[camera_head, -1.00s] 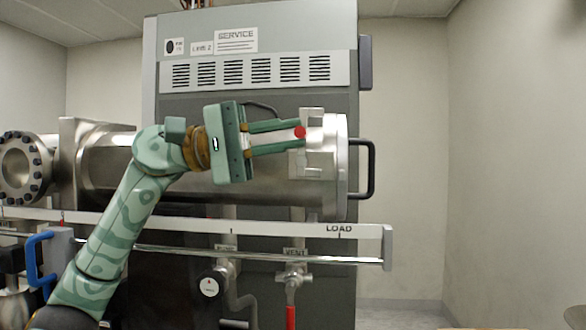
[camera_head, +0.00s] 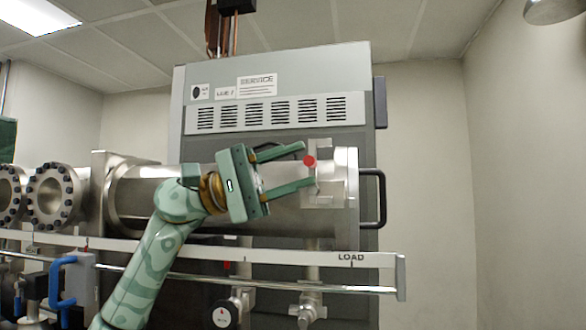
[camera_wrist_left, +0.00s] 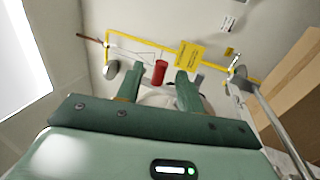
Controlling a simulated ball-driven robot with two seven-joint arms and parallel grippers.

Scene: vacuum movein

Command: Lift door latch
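The door latch (camera_head: 323,187) is a metal bracket with a red knob (camera_head: 310,161), at the right end of the steel chamber beside the round door flange (camera_head: 347,215). My left gripper (camera_head: 308,164) is open, its two fingers spread above and below the red knob. In the left wrist view the red knob (camera_wrist_left: 160,72) appears as a short red cylinder between the two open fingertips, with a visible gap on both sides. My right gripper is in neither view.
A black door handle (camera_head: 381,198) sticks out right of the flange. A white rail marked LOAD (camera_head: 352,258) runs below the chamber. A valve with a blue handle (camera_head: 58,283) stands lower left. Free room lies to the right, before the bare wall.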

